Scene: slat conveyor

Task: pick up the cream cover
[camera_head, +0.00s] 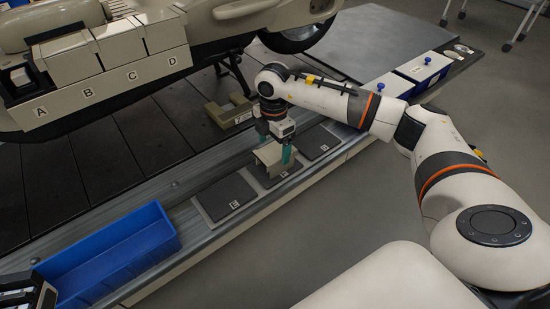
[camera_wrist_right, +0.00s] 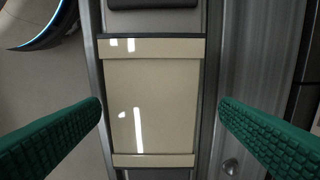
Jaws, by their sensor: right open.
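The cream cover (camera_head: 267,153) is a pale, box-like piece on a dark pad on the ledge beside the conveyor. In the right wrist view the cover (camera_wrist_right: 150,100) lies lengthwise, with a raised band across each end and bright reflections. My right gripper (camera_head: 287,153) reaches down over it with its green fingers. In the right wrist view the fingers of the gripper (camera_wrist_right: 160,125) are wide open, one on each side of the cover, with gaps left and right.
Dark pads lie either side, one marked E (camera_head: 225,198) and another (camera_head: 318,143). A blue bin (camera_head: 165,222) is at the left. A cream U-shaped piece (camera_head: 237,116) lies on the slats behind. White-topped blue boxes (camera_head: 424,68) stand at the right. A motorcycle (camera_head: 215,30) stands behind.

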